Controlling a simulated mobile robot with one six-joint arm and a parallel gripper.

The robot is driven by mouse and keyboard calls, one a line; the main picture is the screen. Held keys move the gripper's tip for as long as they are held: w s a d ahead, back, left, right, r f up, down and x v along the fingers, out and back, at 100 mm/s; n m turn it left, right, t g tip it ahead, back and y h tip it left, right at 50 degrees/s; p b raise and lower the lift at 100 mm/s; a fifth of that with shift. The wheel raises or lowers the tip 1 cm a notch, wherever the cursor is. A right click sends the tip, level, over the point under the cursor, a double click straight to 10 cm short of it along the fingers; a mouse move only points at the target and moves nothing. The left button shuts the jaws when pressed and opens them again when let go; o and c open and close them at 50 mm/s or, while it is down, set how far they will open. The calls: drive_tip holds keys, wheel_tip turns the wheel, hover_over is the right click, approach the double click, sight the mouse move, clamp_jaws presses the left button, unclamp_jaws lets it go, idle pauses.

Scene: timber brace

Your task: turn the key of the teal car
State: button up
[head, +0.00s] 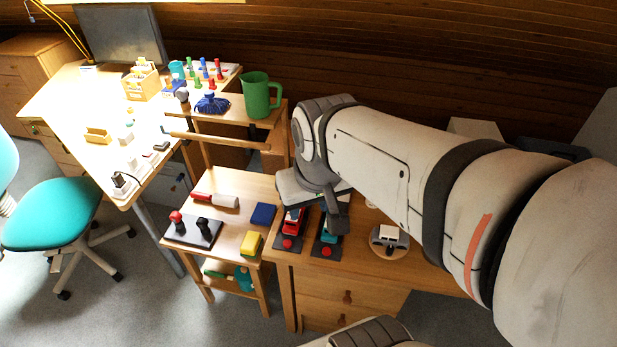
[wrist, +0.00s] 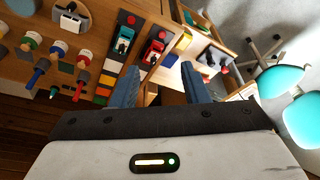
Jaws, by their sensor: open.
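The teal car (wrist: 124,40) sits on a dark base, with a red round knob (wrist: 131,19) at one end. In the head view the teal car (head: 328,234) is partly hidden by my gripper, and its red knob (head: 325,253) shows at the near end. No separate key shape can be made out. My gripper (wrist: 160,82) is open and empty above the cabinet top. In the wrist view its fingers lie below the two cars in the picture, apart from them. In the head view my gripper (head: 338,214) hangs over the far end of the teal car.
A red car (head: 292,220) on a similar dark base stands close on the left. A white toy car (head: 389,236) on a round wooden base stands to the right. A trolley (head: 223,229) with a yellow block (head: 251,243) and blue block (head: 263,214) adjoins the cabinet.

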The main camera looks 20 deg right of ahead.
drive_tip(key=w+d+f+m+g+b, duration=0.1)
drive_tip(key=w+d+f+b, duration=0.1)
drive_tip(key=w+d+f, duration=0.2)
drive_tip(key=w+d+f+m+g+b, duration=0.1)
drive_tip(key=w+d+f+b, duration=0.2)
drive_tip(key=w+d+f, duration=0.2)
drive_tip(key=w+d+f+m+g+b, duration=0.1)
drive_tip(key=w+d+f+b, duration=0.2)
drive_tip(key=w+f, duration=0.6)
drive_tip(key=shift+d+f+m, duration=0.15)
drive_tip(key=shift+d+f, duration=0.35)
drive_tip(key=shift+f, duration=0.3)
drive_tip(key=shift+d+f+m, duration=0.15)
drive_tip(key=shift+d+f, duration=0.35)
drive_tip(key=shift+f, duration=0.25)
wheel_tip(320, 180, down, 8)
drive_tip(key=shift+r, duration=0.1)
